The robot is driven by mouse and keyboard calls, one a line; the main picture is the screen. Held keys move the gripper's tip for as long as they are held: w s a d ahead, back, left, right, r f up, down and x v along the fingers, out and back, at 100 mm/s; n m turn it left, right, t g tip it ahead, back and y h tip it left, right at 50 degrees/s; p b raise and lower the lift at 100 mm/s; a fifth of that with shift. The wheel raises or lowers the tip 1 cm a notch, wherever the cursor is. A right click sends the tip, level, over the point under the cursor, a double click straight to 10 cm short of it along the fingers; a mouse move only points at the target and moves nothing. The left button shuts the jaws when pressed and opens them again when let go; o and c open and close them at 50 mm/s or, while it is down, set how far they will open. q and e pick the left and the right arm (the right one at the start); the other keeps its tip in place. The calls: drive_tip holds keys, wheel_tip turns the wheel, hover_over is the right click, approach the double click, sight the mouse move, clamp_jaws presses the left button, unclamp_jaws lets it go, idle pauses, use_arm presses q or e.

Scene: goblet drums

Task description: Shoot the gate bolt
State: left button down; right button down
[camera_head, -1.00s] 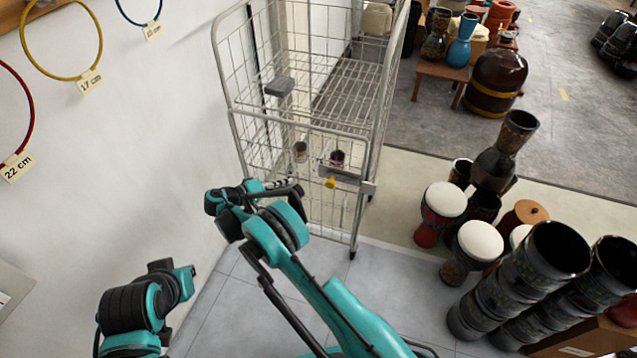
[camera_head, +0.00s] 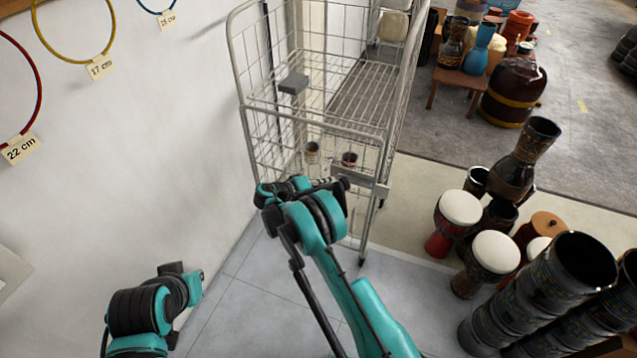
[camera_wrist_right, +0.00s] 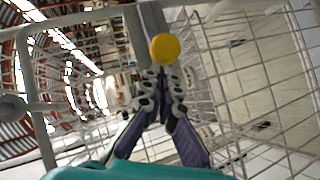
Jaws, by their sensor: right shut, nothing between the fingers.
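The gate is the wire front of a grey roll cage (camera_head: 245,85). Its bolt has a grey housing (camera_head: 366,185) on the gate's right side. The bolt's round yellow knob (camera_wrist_right: 165,47) shows in the right wrist view, just beyond my fingertips; in the head view my right gripper hides it. My right gripper (camera_head: 343,184) is at the bolt, with its fingers shut and empty. In the wrist view the gripper (camera_wrist_right: 163,75) points at the knob; whether it touches it I cannot tell.
Two small cups (camera_head: 349,159) are inside the cage behind the gate. White-topped drums (camera_head: 461,207) and stacked dark drums (camera_head: 560,275) stand on the right. A white wall with hanging rings (camera_head: 38,95) is on the left. Tiled floor (camera_head: 245,300) lies open in front.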

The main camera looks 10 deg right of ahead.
sight(345, 187)
use_arm(q)
drive_tip(key=shift+f, duration=0.1)
use_arm(e)
drive_tip(key=shift+s+d+f, duration=0.1)
drive_tip(key=shift+d, duration=0.1)
use_arm(q)
drive_tip(key=shift+a, duration=0.1)
use_arm(e)
drive_tip(key=shift+s+d, duration=0.8)
drive_tip(key=shift+d, duration=0.35)
drive_tip(key=shift+s+d, duration=0.8)
drive_tip(key=shift+d, duration=0.35)
